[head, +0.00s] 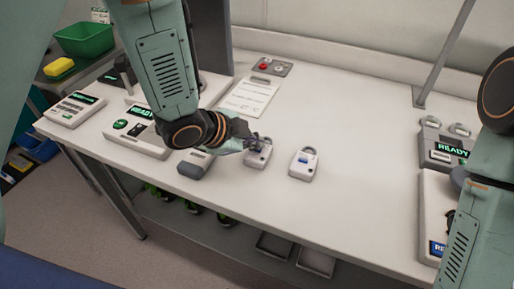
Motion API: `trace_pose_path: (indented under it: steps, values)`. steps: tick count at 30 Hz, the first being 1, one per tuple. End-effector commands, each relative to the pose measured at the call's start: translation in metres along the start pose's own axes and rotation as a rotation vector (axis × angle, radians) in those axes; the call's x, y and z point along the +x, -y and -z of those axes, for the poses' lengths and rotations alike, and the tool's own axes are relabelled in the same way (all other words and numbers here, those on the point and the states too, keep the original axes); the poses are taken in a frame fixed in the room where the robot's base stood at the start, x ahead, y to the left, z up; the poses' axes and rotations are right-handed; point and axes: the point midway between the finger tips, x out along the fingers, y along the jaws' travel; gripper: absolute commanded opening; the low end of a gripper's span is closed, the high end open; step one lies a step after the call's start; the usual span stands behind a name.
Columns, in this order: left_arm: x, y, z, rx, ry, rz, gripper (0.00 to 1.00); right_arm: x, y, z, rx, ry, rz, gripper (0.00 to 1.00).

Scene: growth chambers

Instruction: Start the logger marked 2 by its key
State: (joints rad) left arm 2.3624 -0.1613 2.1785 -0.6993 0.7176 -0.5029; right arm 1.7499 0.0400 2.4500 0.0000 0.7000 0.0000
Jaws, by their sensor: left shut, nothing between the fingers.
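Two small white loggers with a blue display and a grey loop at the top stand on the white bench in the head view. One logger (257,158) is partly covered by my left gripper (256,143); the other logger (303,164) stands clear just to its right. The number marks and keys are too small to read. My left gripper is shut and empty, with its fingertips at the upper part of the left logger; I cannot tell whether they touch it. My right arm shows at the right edge, but its gripper does not.
A grey-and-white device (195,164) lies left of the loggers. Instruments with green READY displays stand at left (140,137) and right (446,152). A paper sheet (249,97) and a panel with a red button (271,67) lie behind. The bench right of the loggers is free.

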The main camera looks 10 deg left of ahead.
Motion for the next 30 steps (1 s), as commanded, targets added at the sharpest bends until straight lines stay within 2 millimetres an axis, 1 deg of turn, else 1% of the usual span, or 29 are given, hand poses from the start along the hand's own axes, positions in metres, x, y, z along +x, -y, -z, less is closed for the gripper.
trace_pose_path:
  steps: [21, 25, 30]
  values:
    - [0.003, -0.003, -0.003, -0.001, 0.0, 0.0, 0.0, 0.003, 0.0, 0.0, 0.0, 0.0, 0.0, 0.4]
    - [0.001, -0.001, -0.001, -0.001, 0.0, 0.0, 0.0, -0.001, 0.0, 0.0, 0.0, 0.0, 0.0, 0.4]
    - [-0.006, 0.004, 0.004, -0.001, 0.0, 0.0, 0.0, -0.01, 0.0, 0.0, 0.0, 0.0, 0.0, 0.4]
